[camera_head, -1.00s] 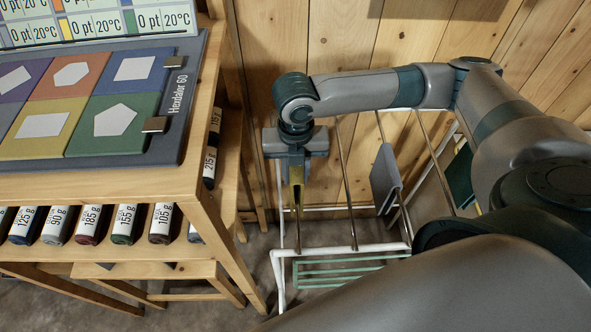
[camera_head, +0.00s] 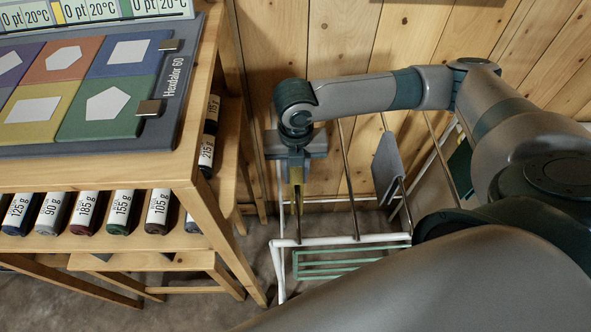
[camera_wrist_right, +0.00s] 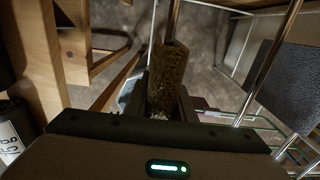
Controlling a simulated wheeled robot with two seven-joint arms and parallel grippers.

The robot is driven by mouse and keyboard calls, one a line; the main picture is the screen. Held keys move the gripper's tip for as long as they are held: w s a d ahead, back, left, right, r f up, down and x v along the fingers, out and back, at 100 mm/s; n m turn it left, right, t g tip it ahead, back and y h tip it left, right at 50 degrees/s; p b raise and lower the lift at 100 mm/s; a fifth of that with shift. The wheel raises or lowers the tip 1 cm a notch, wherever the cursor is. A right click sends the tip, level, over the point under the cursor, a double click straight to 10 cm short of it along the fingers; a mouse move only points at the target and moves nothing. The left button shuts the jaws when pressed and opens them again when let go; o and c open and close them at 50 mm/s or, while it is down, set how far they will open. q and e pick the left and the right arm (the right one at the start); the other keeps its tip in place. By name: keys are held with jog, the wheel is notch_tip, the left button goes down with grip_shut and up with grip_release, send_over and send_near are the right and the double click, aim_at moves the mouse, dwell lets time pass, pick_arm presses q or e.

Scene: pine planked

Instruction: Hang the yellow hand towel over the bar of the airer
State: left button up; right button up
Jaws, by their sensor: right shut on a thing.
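My right gripper (camera_head: 297,181) points down over the left part of the airer, shut on the yellow hand towel (camera_head: 297,173). The towel is a narrow, folded yellow strip in the head view and looks dark olive-brown in the right wrist view (camera_wrist_right: 168,75). The airer (camera_head: 345,240) has a white frame and thin metal bars. The leftmost metal bar (camera_head: 299,226) runs in line with the towel; I cannot tell whether they touch. My left gripper is out of view.
A grey cloth (camera_head: 386,168) hangs on another bar, and a dark green cloth (camera_head: 460,168) hangs farther right. A wooden bench (camera_head: 200,190) with labelled bottles and a coloured panel stands close on the left. A plank wall (camera_head: 345,45) closes the back.

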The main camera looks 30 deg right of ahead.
aim_at(296, 177)
jog(key=shift+f+b, duration=0.55)
jog(key=shift+f, duration=0.85)
jog(key=o, duration=1.4)
jog(key=shift+o, duration=0.2)
notch_tip(296, 177, up, 9)
jog(key=p, duration=1)
